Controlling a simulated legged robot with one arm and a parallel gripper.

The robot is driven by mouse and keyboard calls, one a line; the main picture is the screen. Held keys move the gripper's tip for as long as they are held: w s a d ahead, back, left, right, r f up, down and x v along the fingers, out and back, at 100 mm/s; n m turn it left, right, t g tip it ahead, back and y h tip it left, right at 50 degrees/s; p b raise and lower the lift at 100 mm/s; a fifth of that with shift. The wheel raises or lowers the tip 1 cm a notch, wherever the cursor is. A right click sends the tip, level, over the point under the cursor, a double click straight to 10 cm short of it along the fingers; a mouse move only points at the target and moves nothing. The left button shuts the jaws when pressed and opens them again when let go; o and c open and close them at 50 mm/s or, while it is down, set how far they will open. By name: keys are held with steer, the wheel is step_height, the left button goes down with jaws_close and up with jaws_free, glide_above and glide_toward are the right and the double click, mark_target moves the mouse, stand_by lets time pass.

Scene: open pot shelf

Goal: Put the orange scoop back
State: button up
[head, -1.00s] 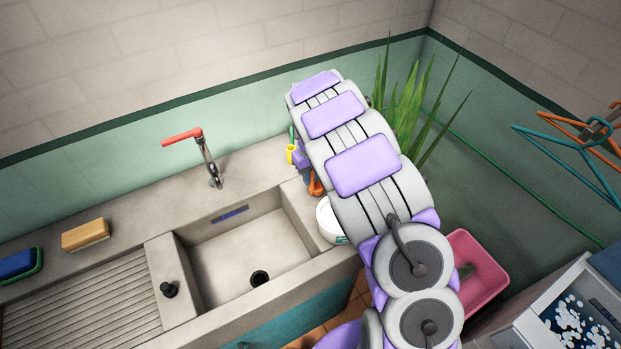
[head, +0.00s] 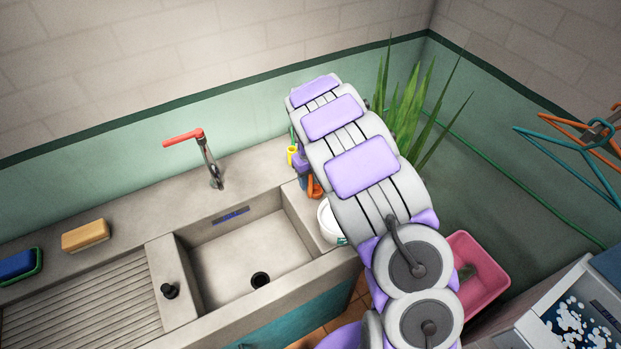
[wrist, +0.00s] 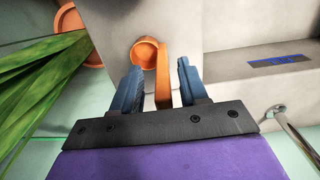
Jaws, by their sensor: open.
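The orange scoop (wrist: 163,78) shows in the wrist view, with its round cup (wrist: 146,53) at the upper left and its handle pointing down between my fingers. My gripper (wrist: 160,85) is open, with one blue finger on each side of the handle. A gap shows on both sides, so the fingers do not appear to grip it. In the head view, a small orange part that looks like the scoop (head: 315,188) shows at the counter's right end beside my arm. My arm hides most of that spot and the fingers.
A white tub (head: 328,222) stands on the counter right of the sink (head: 245,250). A red-handled tap (head: 208,160) rises behind the sink. A spiky plant (head: 408,105) is behind my arm, and a pink bin (head: 482,275) is at right.

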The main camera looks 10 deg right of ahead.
step_height(320, 180, up, 12)
steer(key=p, duration=0.2)
steer(key=shift+a+f+p, duration=0.1)
steer(key=shift+f+p, duration=0.05)
steer(key=shift+p, duration=0.15)
steer(key=shift+s+r, duration=0.2)
steer(key=shift+r, duration=0.25)
steer(key=s+d+r+m, duration=0.2)
steer(key=s+r, duration=0.3)
steer(key=s, duration=0.4)
steer(key=s+d+r+m, duration=0.1)
steer(key=s+d+r, duration=0.1)
steer(key=s+r, duration=0.5)
steer(key=s+a+f+g, duration=0.1)
steer(key=s+a, duration=0.1)
steer(key=s, duration=2.3)
steer(key=shift+s+f+m+g, duration=0.3)
steer(key=shift+s+g, duration=0.1)
